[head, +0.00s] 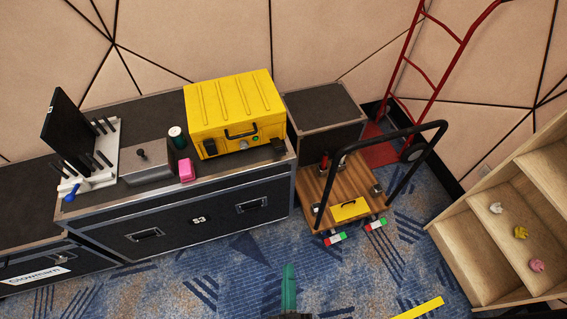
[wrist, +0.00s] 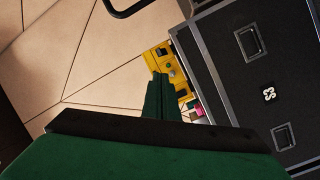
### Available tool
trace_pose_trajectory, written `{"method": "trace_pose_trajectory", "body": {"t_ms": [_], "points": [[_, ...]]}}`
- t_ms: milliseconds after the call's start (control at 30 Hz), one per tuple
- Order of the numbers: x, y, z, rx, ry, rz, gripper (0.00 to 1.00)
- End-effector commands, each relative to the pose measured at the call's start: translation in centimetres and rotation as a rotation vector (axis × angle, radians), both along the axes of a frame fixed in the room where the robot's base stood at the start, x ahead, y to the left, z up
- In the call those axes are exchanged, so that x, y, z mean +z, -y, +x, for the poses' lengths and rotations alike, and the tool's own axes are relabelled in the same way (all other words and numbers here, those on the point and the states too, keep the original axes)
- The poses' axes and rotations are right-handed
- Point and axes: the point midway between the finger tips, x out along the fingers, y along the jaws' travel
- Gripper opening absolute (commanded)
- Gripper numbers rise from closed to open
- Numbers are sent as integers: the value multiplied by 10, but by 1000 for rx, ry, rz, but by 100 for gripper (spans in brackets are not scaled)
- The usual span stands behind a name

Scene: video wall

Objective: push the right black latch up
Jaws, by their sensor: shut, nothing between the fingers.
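A yellow case (head: 233,100) stands on a black flight case (head: 180,225) at the back. Its front has a black handle (head: 240,133), a left black latch (head: 210,147) and a right black latch (head: 278,148) near the right corner. I cannot tell how far up either latch sits. My green gripper (head: 289,270) is shut and empty, low in front of the flight case and well apart from the latch. In the wrist view the gripper (wrist: 159,78) covers part of the yellow case (wrist: 165,48); its latches are too small to tell apart there.
On the flight case are a pink block (head: 186,171), a dark cylinder (head: 178,138), a joystick box (head: 146,163) and a monitor on a stand (head: 68,130). A wooden cart (head: 335,190) with a black handlebar stands to the right. Wooden shelves (head: 480,250) are at far right. Carpet in front is mostly clear.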

Motion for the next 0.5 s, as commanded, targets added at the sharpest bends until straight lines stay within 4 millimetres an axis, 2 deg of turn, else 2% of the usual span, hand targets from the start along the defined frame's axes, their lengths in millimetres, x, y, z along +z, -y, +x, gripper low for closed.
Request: {"method": "trace_pose_trajectory", "body": {"t_ms": [33,200,500], "points": [[-10,2,17,6,33,-124,0],[-39,7,68,17,131,-565,0],[-73,16,168,-16,306,-1323,0]]}}
